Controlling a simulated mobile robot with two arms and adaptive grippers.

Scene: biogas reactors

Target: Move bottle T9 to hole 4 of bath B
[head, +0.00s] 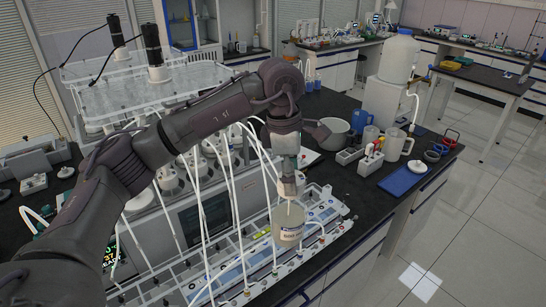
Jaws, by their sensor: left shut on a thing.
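My left gripper (289,192) points down, shut on a bottle (288,228) with a pale body and a label too small to read. The bottle hangs upright in front of the long clear rack with tubes and coloured fittings; I cannot tell whether it touches anything. A bath (85,95) with clear shelves and black stirrer motors stands at the back left, partly hidden by my left arm. Hole numbers and bath letters cannot be read. My right gripper is not in view.
A grey instrument with a dark screen (215,212) stands behind the rack. The bench's right edge drops to open floor.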

